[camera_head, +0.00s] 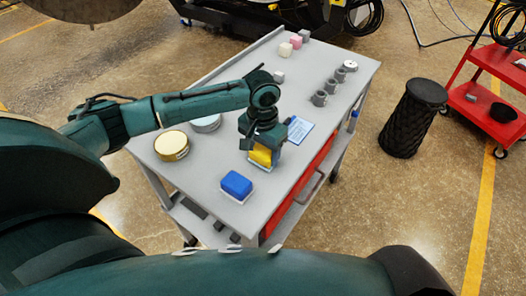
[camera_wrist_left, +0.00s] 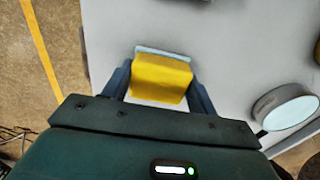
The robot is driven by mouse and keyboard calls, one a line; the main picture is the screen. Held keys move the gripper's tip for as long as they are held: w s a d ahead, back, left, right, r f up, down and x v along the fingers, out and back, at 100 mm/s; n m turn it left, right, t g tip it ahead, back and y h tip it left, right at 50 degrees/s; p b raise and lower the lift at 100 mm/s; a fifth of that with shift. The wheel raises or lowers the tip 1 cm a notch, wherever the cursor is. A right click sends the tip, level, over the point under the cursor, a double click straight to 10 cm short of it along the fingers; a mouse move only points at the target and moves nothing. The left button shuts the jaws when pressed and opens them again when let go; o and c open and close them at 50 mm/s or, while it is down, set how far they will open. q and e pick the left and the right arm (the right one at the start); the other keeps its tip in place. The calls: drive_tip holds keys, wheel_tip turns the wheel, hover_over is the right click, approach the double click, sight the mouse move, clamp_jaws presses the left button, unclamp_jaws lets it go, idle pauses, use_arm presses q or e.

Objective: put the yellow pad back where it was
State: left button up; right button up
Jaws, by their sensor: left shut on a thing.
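The yellow pad (camera_head: 262,157) is over the grey table top (camera_head: 210,172), in front of my left gripper's wrist. My left gripper (camera_head: 262,150) is shut on it. In the left wrist view the yellow pad (camera_wrist_left: 160,78) sits between the two dark fingers, one on each side. A pale strip (camera_wrist_left: 162,51) shows along its far edge, and a pale edge shows under it in the head view. I cannot tell whether the pad touches the table. My right gripper is not in view.
A blue pad (camera_head: 237,184) lies nearer the front. A light-blue card (camera_head: 299,131) lies right of the gripper. A round gold-topped tin (camera_head: 172,145) and a silver tin (camera_head: 206,123) stand left. Several grey cups (camera_head: 320,98) stand farther back.

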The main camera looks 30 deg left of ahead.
sight(262, 151)
use_arm(q)
drive_tip(key=shift+f, duration=0.3)
drive_tip(key=o, duration=1.1)
wheel_tip(262, 151, up, 12)
drive_tip(key=shift+s, duration=0.1)
